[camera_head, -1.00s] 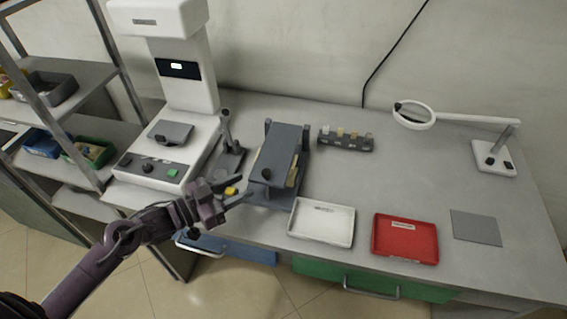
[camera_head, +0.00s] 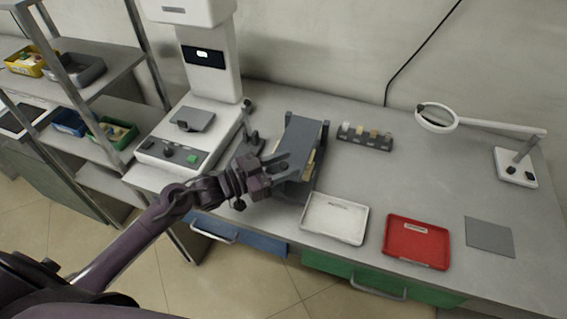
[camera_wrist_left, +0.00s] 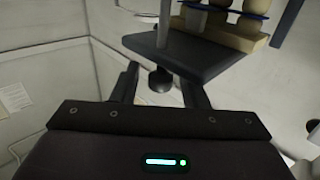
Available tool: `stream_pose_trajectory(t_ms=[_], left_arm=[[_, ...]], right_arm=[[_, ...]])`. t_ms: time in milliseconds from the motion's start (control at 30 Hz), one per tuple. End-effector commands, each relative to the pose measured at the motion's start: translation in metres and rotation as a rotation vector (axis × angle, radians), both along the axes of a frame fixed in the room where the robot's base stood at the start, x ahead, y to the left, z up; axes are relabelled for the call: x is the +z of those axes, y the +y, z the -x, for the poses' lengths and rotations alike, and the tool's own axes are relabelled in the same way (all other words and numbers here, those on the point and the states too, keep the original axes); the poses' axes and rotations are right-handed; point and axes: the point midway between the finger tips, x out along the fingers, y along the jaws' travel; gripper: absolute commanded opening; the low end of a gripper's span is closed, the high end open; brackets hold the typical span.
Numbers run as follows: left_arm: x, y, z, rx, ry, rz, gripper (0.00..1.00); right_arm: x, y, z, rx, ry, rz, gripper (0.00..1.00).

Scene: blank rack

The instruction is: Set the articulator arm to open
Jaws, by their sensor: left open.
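The articulator is a dark grey hinged device on the bench; its arm (camera_head: 298,136) is a flat grey plate sloping over a base (camera_head: 290,193), with a pale tan model between them. My left gripper (camera_head: 287,164) is open at the front left of the articulator and overlaps it in the head view. In the left wrist view, the open fingers (camera_wrist_left: 160,92) stand on either side of a dark round knob (camera_wrist_left: 160,79) under the dark plate (camera_wrist_left: 208,60). Tan tooth-like blocks (camera_wrist_left: 232,36) show beyond the plate. Contact with the knob cannot be told. My right gripper is not in view.
A white tray (camera_head: 335,219) and a red tray (camera_head: 416,243) lie right of the articulator. A white machine (camera_head: 178,135) and a small dark stand (camera_head: 252,139) are at left. A magnifier lamp (camera_head: 515,166) stands at right.

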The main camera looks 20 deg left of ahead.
Motion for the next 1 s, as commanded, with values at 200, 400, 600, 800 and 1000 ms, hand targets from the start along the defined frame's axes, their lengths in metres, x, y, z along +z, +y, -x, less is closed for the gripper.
stream_pose_trajectory(t_ms=[200, 400, 600, 800, 1000], left_arm=[[0.0, 0.0, 0.0, 0.0, 0.0, 0.0, 0.25], [0.0, 0.0, 0.0, 0.0, 0.0, 0.0, 0.0], [0.0, 0.0, 0.0, 0.0, 0.0, 0.0, 0.0], [0.005, 0.001, -0.002, 0.0, 0.015, -0.001, 0.0], [0.019, 0.004, -0.01, 0.001, 0.061, -0.004, 0.0]], right_arm=[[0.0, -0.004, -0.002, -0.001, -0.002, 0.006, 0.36], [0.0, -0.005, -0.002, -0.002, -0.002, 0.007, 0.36], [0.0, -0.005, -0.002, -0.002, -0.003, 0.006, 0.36], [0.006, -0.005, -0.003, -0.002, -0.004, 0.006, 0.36], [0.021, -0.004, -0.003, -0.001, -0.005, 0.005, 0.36]])
